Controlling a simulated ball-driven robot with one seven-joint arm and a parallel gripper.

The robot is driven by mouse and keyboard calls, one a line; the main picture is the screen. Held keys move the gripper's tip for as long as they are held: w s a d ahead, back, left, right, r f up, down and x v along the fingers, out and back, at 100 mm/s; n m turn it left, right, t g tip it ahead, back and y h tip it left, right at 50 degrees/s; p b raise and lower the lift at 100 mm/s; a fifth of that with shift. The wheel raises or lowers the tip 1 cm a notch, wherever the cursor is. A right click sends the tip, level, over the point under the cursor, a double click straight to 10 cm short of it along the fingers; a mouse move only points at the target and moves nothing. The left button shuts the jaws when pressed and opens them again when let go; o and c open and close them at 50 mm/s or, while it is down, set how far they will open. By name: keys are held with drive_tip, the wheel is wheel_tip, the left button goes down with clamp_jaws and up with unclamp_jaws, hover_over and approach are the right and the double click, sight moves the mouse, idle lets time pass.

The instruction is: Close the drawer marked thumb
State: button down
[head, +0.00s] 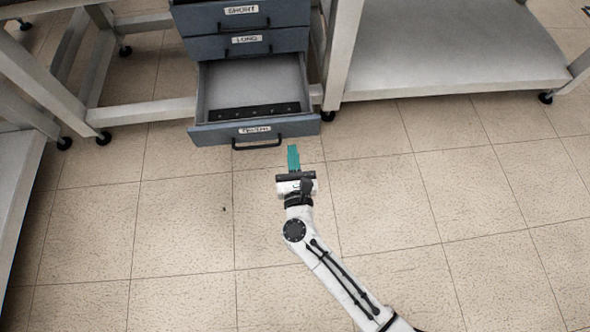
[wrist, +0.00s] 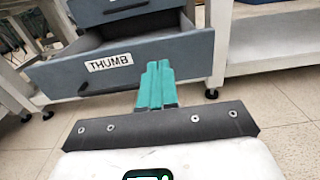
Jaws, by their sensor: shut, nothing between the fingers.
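The drawer marked thumb (head: 255,131) is the lowest in a blue-grey drawer unit and stands pulled out, with a dark strip inside. Its THUMB label and front (wrist: 175,62) are readable in the wrist view; in the head view the label is too small to read well. A dark bar handle (head: 257,146) is on its front. My gripper (head: 293,150) has teal fingers, shut and empty, just in front of the drawer front, right of the handle. In the wrist view the fingertips (wrist: 158,66) overlap the lower drawer front; whether they touch it I cannot tell.
Two drawers above, marked LONG (head: 247,40) and SHORT (head: 240,11), look shut. A grey bench with a low shelf (head: 450,70) stands on the right, and a bench frame (head: 150,111) on the left. The tiled floor (head: 180,230) in front is clear.

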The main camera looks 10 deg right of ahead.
sight(289, 124)
drive_tip(key=shift+w+d+b, duration=0.1)
drive_tip(key=shift+w+b, duration=0.55)
drive_tip(key=shift+w, duration=2.55)
